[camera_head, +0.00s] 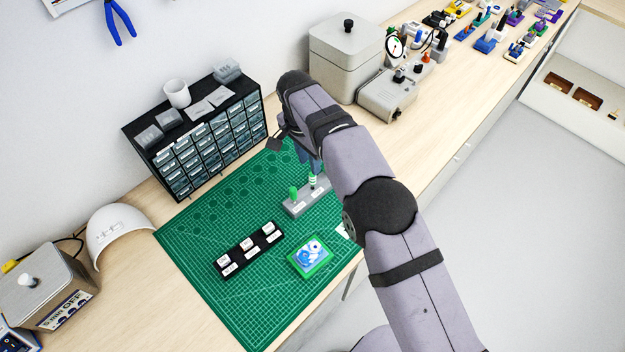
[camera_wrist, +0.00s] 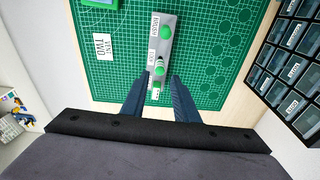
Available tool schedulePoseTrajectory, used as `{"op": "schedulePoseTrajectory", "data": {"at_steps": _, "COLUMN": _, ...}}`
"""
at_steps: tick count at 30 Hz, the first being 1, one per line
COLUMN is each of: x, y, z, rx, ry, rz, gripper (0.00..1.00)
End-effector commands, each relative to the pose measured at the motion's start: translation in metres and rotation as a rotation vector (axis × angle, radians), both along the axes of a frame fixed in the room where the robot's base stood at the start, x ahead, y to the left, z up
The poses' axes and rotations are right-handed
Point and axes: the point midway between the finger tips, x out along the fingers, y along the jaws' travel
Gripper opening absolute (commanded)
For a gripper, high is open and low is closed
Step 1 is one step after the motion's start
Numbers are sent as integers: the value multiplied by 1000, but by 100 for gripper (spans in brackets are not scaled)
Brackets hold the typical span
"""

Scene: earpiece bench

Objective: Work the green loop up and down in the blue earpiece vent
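A grey tool block (camera_head: 305,200) stands on the green mat, with green-handled tools upright in it. In the wrist view the block (camera_wrist: 165,28) has a label reading BRUSH beside one green knob. Another green-topped tool (camera_wrist: 161,70) stands near my fingertips; its label is too small to read. My gripper (camera_wrist: 162,76) is open, its two dark blue fingers apart over that end of the block. In the head view my arm partly hides the fingers. A green-edged pad (camera_head: 327,263) holds blue and white pieces (camera_head: 310,252), too small to identify as the earpiece.
A black tray (camera_head: 231,259) with white labelled pieces lies left of the pad. A drawer cabinet (camera_head: 210,150) stands behind the mat. A card reading VENT TWO (camera_wrist: 103,46) lies on the mat. The mat's near left part (camera_head: 225,305) is clear.

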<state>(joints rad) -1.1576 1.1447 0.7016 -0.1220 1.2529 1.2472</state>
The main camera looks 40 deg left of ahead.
Motion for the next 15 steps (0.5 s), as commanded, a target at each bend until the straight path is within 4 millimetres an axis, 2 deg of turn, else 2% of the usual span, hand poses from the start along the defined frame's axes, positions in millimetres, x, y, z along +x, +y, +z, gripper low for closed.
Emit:
{"op": "schedulePoseTrajectory", "data": {"at_steps": 1, "x": 1, "y": 0, "z": -12, "rx": -1, "ry": 0, "rz": 0, "gripper": 27}}
{"op": "schedulePoseTrajectory", "data": {"at_steps": 6, "x": 4, "y": -1, "z": -34, "rx": -2, "ry": 1, "rz": 0, "gripper": 27}}
{"op": "schedulePoseTrajectory", "data": {"at_steps": 15, "x": 7, "y": -1, "z": -59, "rx": -1, "ry": 0, "rz": 0, "gripper": 27}}
